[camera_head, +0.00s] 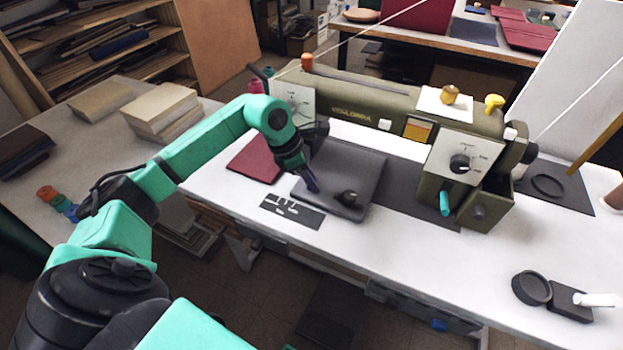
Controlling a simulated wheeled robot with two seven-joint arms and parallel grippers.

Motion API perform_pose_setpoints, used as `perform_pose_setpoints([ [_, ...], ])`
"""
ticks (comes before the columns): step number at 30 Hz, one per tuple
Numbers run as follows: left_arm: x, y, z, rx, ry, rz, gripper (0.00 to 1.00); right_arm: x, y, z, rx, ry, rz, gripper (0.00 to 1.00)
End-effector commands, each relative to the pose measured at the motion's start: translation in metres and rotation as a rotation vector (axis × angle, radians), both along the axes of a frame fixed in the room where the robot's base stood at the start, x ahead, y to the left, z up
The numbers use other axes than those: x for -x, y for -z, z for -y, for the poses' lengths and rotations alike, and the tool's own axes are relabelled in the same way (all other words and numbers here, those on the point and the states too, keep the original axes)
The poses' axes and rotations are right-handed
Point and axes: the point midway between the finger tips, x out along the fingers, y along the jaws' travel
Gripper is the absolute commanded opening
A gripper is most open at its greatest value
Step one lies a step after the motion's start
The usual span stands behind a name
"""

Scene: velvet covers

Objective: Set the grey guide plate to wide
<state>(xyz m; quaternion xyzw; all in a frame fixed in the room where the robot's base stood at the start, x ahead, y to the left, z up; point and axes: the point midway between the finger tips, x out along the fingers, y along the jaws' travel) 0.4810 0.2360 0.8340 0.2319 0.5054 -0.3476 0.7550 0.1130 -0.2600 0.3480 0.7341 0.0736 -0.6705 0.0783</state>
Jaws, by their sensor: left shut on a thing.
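The grey guide plate (366,172) is a dark grey slab lying on the white table, left of the olive machine's (385,100) head. A round black knob (348,198) stands near its front edge. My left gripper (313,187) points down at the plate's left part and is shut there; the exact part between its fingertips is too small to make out. A dark card with white slot marks (292,211) lies in front of the plate's left corner. My right gripper is not in view.
A dark red cover (256,158) lies left of the plate. The machine's head with a dial and teal lever (445,203) stands to the right. The table front between is clear.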

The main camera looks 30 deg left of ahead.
Motion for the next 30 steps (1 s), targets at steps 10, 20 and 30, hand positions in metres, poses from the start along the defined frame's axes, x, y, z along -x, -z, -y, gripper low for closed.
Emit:
perform_pose_setpoints([
  [10,-0.002,-0.002,0.011,0.002,0.001,0.007,0.0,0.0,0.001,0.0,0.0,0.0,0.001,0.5],
  [20,-0.002,-0.002,0.02,0.003,-0.001,0.006,0.0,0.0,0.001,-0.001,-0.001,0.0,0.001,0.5],
  [30,-0.002,-0.001,0.02,0.002,0.0,0.003,0.6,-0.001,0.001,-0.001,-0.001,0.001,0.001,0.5],
])
